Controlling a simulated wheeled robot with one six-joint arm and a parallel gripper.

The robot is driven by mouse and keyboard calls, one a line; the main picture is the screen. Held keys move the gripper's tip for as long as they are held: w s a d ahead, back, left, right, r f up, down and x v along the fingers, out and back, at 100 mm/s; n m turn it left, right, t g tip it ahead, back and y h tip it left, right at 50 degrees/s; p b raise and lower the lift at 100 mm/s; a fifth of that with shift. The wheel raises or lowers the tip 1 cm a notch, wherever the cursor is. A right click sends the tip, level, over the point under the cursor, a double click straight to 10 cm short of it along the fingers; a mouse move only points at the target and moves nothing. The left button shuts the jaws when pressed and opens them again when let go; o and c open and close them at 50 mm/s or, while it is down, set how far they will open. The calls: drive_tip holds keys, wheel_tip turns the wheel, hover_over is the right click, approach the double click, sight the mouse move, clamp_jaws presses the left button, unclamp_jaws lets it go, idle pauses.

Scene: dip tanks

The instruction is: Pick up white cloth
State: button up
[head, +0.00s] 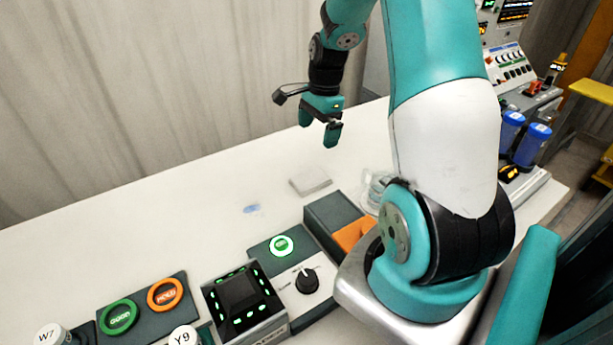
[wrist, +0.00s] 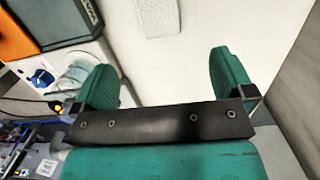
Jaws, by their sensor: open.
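The white cloth (head: 310,180) lies flat on the white table as a small, folded-looking pale rectangle. In the wrist view the cloth (wrist: 159,17) is at the top edge, partly cut off, ahead of the fingers. My gripper (head: 320,135) is above the table, behind the cloth and slightly to its right in the head view. In the wrist view my gripper (wrist: 168,82) shows its two teal fingers wide apart with nothing between them. The cloth is apart from both fingers.
A dark box with an orange part (head: 354,235) stands in front of the cloth. A clear dish (head: 376,190) is to the right, beside my arm base. A blue smear (head: 251,209) lies to the left. Green and orange ring buttons (head: 143,306) line the front. The table's left is clear.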

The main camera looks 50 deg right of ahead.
drive_tip(key=p, duration=0.1)
hover_over(310, 178)
drive_tip(key=d, duration=0.1)
drive_tip(key=f, duration=0.8)
drive_tip(key=shift+d, duration=0.2)
drive_tip(key=shift+a+f+p, duration=0.2)
drive_tip(key=shift+f+p, duration=0.1)
drive_tip(key=shift+f, duration=0.65)
drive_tip(key=shift+a+f+p, duration=0.15)
drive_tip(key=shift+f+p, duration=0.1)
drive_tip(key=shift+f, duration=0.65)
drive_tip(key=shift+a+f+p, duration=0.2)
drive_tip(key=shift+f+p, duration=0.1)
drive_tip(key=shift+f, duration=0.65)
drive_tip(key=c, duration=1)
wheel_tip(310, 178, up, 20)
drive_tip(key=b, duration=0.2)
drive_tip(key=shift+r, duration=0.1)
